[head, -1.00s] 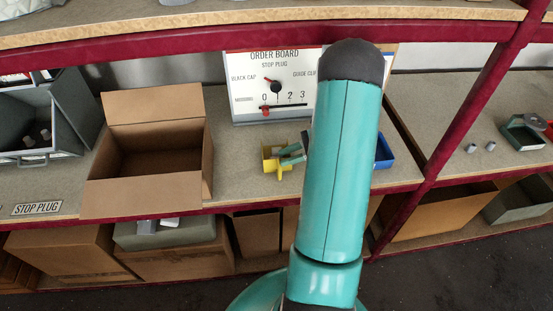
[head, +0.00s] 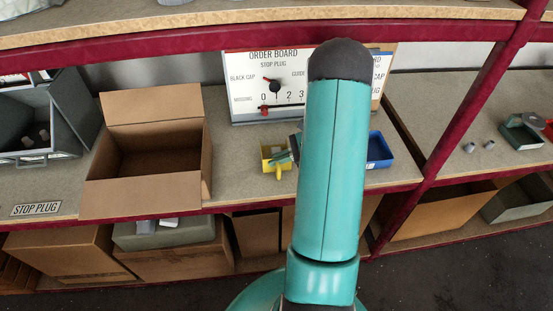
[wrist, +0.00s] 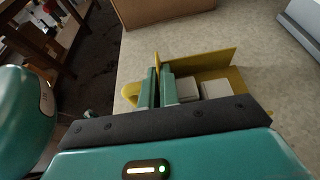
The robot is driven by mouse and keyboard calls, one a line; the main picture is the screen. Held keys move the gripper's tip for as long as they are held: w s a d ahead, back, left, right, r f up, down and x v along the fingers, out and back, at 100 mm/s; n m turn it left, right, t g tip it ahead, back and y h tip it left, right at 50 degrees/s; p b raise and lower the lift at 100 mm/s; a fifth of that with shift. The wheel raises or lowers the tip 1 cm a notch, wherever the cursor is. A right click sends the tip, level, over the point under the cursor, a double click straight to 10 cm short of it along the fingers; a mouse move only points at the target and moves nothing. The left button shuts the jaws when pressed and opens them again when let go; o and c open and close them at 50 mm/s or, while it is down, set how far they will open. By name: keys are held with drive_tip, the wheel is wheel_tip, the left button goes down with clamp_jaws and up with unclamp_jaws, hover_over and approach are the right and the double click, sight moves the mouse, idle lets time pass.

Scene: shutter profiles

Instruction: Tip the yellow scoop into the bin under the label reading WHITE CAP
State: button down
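The yellow scoop (head: 267,152) sits on the shelf in front of the order board in the head view. In the wrist view the scoop (wrist: 235,78) holds pale blocky pieces (wrist: 215,89), and its yellow handle (wrist: 130,94) sticks out at the left. My gripper (wrist: 158,86) has its teal fingers close together on either side of the scoop's thin upright wall, apparently pinching it. In the head view my gripper (head: 285,157) is at the scoop, partly hidden by my arm. No label reading WHITE CAP is legible.
An open cardboard box (head: 150,165) stands left of the scoop. A STOP PLUG label (head: 37,209) is on the shelf edge near grey bins (head: 40,125). A blue tray (head: 378,152) is right of my arm. The order board (head: 268,85) stands behind. Red posts and an upper shelf frame the space.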

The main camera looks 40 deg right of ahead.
drive_tip(key=shift+r, duration=0.45)
drive_tip(key=r, duration=0.3)
drive_tip(key=shift+a, duration=0.3)
drive_tip(key=a+r, duration=0.9)
drive_tip(key=a, duration=0.4)
drive_tip(key=shift+w+a, duration=0.2)
drive_tip(key=shift+w, duration=0.15)
drive_tip(key=shift+s, duration=0.1)
